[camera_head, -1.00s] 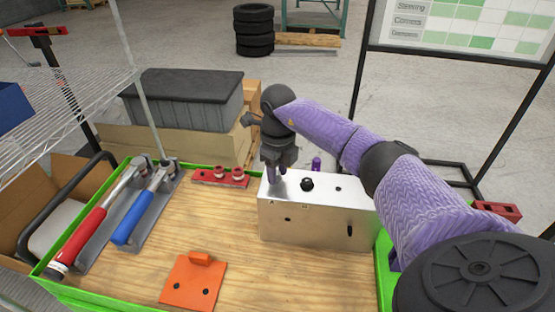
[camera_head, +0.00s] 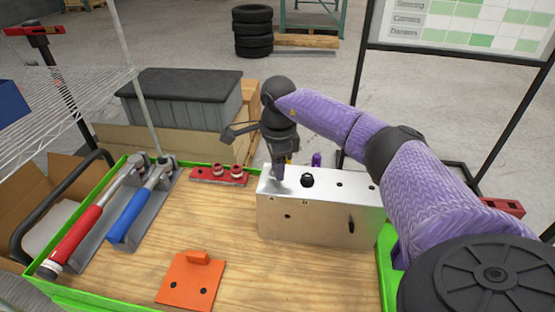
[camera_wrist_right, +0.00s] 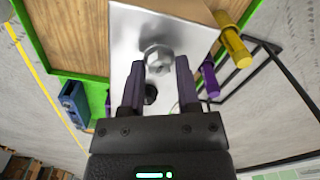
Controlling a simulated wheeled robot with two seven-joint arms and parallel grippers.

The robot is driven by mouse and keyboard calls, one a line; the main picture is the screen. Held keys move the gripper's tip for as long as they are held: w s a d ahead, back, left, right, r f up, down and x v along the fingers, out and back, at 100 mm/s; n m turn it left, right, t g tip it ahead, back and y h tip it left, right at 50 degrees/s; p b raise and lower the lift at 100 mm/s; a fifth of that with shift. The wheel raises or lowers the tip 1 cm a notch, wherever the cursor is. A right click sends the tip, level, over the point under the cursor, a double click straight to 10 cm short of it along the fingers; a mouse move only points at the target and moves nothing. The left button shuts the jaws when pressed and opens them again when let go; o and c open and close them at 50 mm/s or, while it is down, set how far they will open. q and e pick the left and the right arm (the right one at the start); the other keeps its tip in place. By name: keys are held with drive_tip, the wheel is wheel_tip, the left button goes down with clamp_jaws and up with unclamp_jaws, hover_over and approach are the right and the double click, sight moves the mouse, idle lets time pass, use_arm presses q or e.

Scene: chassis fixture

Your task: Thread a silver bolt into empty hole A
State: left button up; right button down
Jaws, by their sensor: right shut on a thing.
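The metal block (camera_head: 320,222) stands at the right of the wooden tabletop. My right gripper (camera_head: 279,177) points down onto the left end of its top face. In the right wrist view, the silver bolt (camera_wrist_right: 157,60) shows its hex head between the fingertips of my right gripper (camera_wrist_right: 160,66), which is shut on it. The bolt sits upright at the block's top; its shank is hidden, so I cannot tell how deep it is. A black bolt or knob (camera_head: 307,180) stands beside the gripper. Small hole labels are too small to read. My left gripper is out of view.
A purple peg (camera_head: 316,160) and a yellow peg (camera_wrist_right: 235,40) stand behind the block. A red rack (camera_head: 219,175) with silver-and-red pieces lies to its left. Hammers (camera_head: 140,210) lie further left. An orange plate (camera_head: 190,280) lies in front. The middle tabletop is clear.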

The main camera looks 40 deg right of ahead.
drive_tip(key=shift+s+f, duration=0.1)
drive_tip(key=shift+f, duration=0.1)
drive_tip(key=m+p, duration=0.3)
drive_tip(key=m, duration=0.2)
drive_tip(key=shift+s+a+r+p, duration=0.1)
drive_tip(key=shift+a+r+p, duration=0.05)
drive_tip(key=shift+r+p, duration=0.25)
drive_tip(key=m+p, duration=0.1)
drive_tip(key=m, duration=0.2)
drive_tip(key=m+p, duration=0.1)
drive_tip(key=m, duration=0.1)
drive_tip(key=m+p, duration=0.1)
drive_tip(key=m, duration=0.2)
drive_tip(key=shift+a+f+m+p, duration=0.15)
drive_tip(key=shift+f+m+p, duration=0.15)
drive_tip(key=shift+p, duration=0.05)
drive_tip(key=shift+f+m, duration=0.15)
drive_tip(key=shift+m, duration=0.45)
drive_tip(key=shift+f, duration=0.15)
